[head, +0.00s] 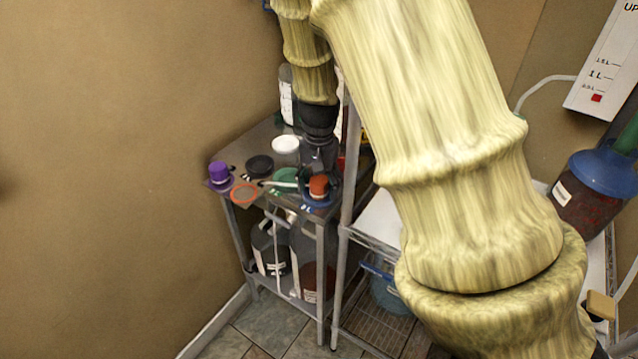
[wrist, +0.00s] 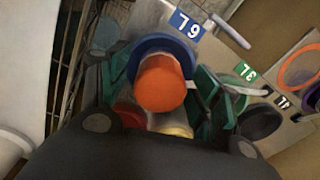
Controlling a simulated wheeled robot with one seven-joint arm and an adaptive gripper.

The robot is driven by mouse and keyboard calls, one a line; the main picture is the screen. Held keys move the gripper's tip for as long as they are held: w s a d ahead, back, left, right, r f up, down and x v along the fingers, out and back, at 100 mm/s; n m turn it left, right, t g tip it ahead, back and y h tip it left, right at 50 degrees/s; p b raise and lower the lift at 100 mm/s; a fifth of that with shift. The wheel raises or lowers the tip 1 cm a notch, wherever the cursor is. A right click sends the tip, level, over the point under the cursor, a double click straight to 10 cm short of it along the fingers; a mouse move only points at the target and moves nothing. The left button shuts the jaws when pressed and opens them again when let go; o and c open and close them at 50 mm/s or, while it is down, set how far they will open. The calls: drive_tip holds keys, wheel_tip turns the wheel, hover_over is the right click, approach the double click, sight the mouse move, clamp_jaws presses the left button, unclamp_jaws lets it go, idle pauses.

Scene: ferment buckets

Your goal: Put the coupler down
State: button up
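An orange coupler (head: 318,187) sits at or just above a blue disc (head: 317,201) at the front right corner of the metal table. Whether the coupler touches the disc is also unclear.
A purple coupler (head: 219,172), a red-orange ring (head: 244,192), a black lid (head: 260,165), a green lid (head: 285,177) and a white lid (head: 286,144) are on the table (head: 240,148). A shelf post (head: 346,190) stands close on the right.

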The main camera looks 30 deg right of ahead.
sight(319, 180)
drive_tip(key=shift+r, duration=0.1)
wheel_tip(319, 180, up, 12)
drive_tip(key=b, duration=0.1)
idle(0.7)
idle(0.4)
drive_tip(key=s+a+f+n+g+p, duration=0.1)
drive_tip(key=s+a+f+n+p, duration=0.2)
drive_tip(key=a+f, duration=0.35)
drive_tip(key=s+a+f+n+p, duration=0.2)
drive_tip(key=a+f+n+p, duration=0.1)
drive_tip(key=a+f, duration=0.3)
drive_tip(key=s+f+n+b, duration=0.2)
drive_tip(key=s+f+b, duration=0.1)
drive_tip(key=s+f, duration=0.9)
drive_tip(key=s+a+f+n+t+b, duration=0.1)
drive_tip(key=s+f+n+b, duration=0.1)
drive_tip(key=s+f, duration=0.9)
wheel_tip(319, 180, down, 9)
drive_tip(key=shift+s+r+b, duration=0.1)
drive_tip(key=shift+s+b, duration=0.25)
drive_tip(key=shift+b, duration=0.3)
drive_tip(key=shift+a, duration=0.1)
